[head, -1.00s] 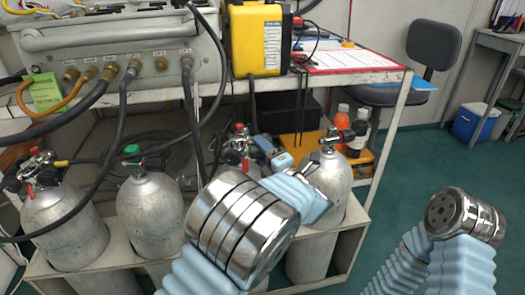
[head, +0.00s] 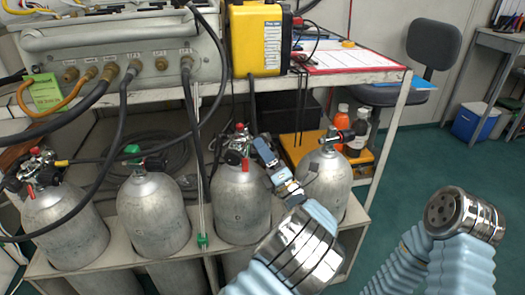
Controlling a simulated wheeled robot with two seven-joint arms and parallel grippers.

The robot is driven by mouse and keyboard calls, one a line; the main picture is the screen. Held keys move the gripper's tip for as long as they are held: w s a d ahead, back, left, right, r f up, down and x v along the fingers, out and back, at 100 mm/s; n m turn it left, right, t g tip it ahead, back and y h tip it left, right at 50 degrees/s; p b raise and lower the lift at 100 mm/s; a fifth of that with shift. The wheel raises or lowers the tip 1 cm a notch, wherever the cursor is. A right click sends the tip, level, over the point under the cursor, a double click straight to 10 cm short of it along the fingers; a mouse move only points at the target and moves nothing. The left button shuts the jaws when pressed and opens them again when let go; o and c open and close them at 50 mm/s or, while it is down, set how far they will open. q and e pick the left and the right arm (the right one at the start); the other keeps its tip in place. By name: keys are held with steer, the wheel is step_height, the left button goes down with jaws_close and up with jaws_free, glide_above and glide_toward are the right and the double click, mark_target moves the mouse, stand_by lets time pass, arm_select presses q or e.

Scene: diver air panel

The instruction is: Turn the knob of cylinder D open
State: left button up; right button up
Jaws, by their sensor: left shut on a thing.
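Several silver cylinders stand in a rack. The third from the left (head: 240,205) has a valve with red and black parts (head: 238,150). My left gripper (head: 258,145) reaches this valve from the right. Its blue fingers are shut at the valve's right side, on what appears to be its knob, which they mostly hide. The rightmost cylinder (head: 328,185) has a black valve knob (head: 347,135); my left wrist passes in front of its lower left side. I cannot read any letter showing which cylinder is D. My right gripper is not in view.
The two left cylinders (head: 65,225) (head: 153,215) stand in the same grey rack (head: 110,262). Hoses (head: 122,120) hang from the grey panel (head: 120,65) above. A yellow box (head: 256,40) stands on the table. Bottles (head: 358,135) stand behind the rightmost cylinder.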

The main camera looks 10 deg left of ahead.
arm_select(q)
steer(key=shift+n+y, duration=0.3)
steer(key=o, duration=1)
steer(key=shift+c, duration=0.2)
steer(key=b+v, duration=0.1)
steer(key=v, duration=1.3)
